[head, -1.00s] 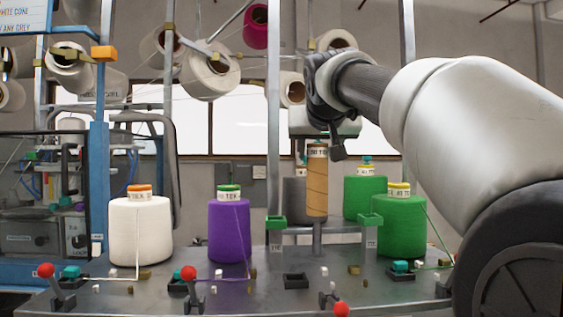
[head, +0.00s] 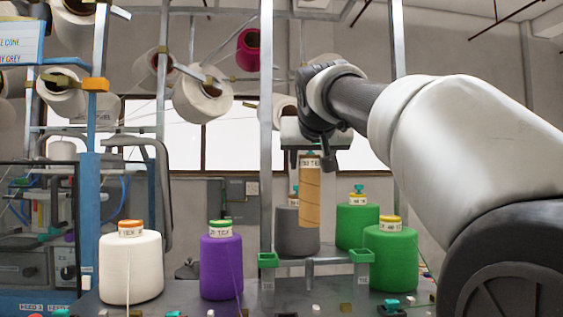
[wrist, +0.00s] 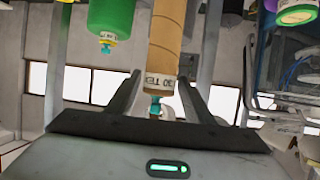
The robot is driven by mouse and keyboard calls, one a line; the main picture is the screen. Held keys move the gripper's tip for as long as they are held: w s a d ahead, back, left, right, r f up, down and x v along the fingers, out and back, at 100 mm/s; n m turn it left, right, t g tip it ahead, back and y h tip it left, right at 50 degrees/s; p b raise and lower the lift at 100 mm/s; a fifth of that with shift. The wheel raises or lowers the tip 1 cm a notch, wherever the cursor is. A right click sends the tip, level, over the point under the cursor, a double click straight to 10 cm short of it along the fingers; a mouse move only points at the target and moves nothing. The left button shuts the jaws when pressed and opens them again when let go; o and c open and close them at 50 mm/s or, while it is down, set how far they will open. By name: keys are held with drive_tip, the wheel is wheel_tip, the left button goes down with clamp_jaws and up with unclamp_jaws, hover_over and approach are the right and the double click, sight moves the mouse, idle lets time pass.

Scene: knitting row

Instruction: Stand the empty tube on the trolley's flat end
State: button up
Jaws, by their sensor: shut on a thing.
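The empty tube (head: 309,195) is a tan cardboard tube with a white label at its top. My gripper (head: 310,158) is shut on its labelled top end, and the tube hangs upright from it. In the wrist view the tube (wrist: 167,40) runs between the two fingers of my gripper (wrist: 158,90), with a teal tip showing at the labelled end. In the head view the tube hangs in front of a grey cone. I cannot make out the trolley's flat end.
A white cone (head: 130,268), a purple cone (head: 221,268), a grey cone (head: 290,232) and green cones (head: 391,262) stand on the grey machine table. A metal post (head: 266,120) rises just left of the tube.

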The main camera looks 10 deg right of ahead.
wheel_tip(320, 180, up, 9)
drive_tip(key=p, duration=0.8)
drive_tip(key=shift+r, duration=0.1)
